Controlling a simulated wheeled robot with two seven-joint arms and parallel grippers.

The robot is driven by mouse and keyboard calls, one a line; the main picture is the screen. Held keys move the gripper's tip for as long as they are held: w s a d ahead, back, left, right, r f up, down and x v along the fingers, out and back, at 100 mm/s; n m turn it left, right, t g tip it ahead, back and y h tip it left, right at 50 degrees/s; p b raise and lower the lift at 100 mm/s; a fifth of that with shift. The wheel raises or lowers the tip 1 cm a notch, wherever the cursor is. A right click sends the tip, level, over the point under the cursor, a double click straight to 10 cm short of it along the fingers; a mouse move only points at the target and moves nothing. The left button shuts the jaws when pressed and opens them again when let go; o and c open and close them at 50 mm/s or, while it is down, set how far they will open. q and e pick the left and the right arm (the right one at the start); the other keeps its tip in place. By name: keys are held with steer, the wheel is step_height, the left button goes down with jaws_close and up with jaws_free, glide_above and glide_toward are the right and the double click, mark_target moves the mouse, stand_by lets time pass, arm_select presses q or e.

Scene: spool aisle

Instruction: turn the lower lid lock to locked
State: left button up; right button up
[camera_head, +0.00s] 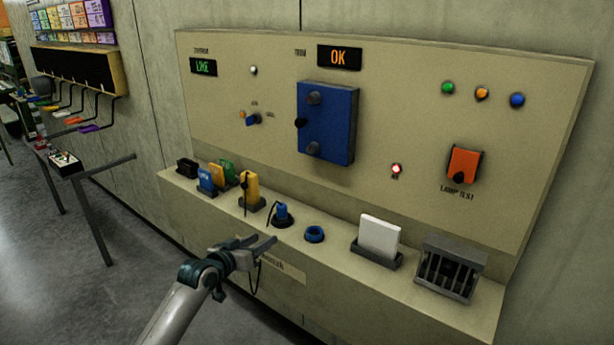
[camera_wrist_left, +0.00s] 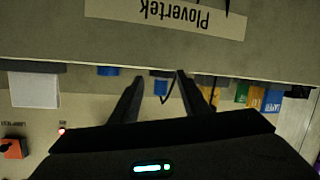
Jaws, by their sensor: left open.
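A blue lid (camera_head: 341,118) is on the upright beige panel. It carries a round grey knob near its top (camera_head: 314,97) and another near its bottom, the lower lock (camera_head: 312,149). A dark knob (camera_head: 300,123) sits at its left edge. I cannot tell the lower lock's setting at this size. My left gripper (camera_head: 266,241) is open and empty, below and left of the lid, in front of the console ledge and well apart from the lock. Its spread fingers also show in the left wrist view (camera_wrist_left: 159,77), where the lid cannot be made out.
The ledge (camera_head: 337,252) bears coloured blocks, a blue plug (camera_head: 282,213), a blue ring (camera_head: 314,234), a white card (camera_head: 380,236) and a grey cage (camera_head: 450,268). An orange switch (camera_head: 463,163) is at right. Open floor (camera_head: 60,270) lies at left.

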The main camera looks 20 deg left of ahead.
mark_target(310, 151)
arm_select(q)
steer(key=s+d+r+m+t+h, duration=0.1)
steer(key=d+r, duration=0.1)
steer(key=r, duration=0.9)
steer(key=s+d+r+m+t+h, duration=0.1)
steer(key=r+h, duration=0.1)
steer(key=r, duration=0.9)
steer(key=shift+d+r+b, duration=0.25)
steer(key=shift+d+b, duration=0.05)
steer(key=shift+d, duration=0.05)
arm_select(e)
steer(key=shift+w+a+f+t, duration=0.1)
steer(key=shift+w+a+t, duration=0.1)
steer(key=shift+w, duration=0.3)
steer(key=shift+w+a+t, duration=0.1)
steer(key=shift+w+a, duration=0.1)
steer(key=shift+w, duration=0.25)
steer(key=shift+s, duration=0.1)
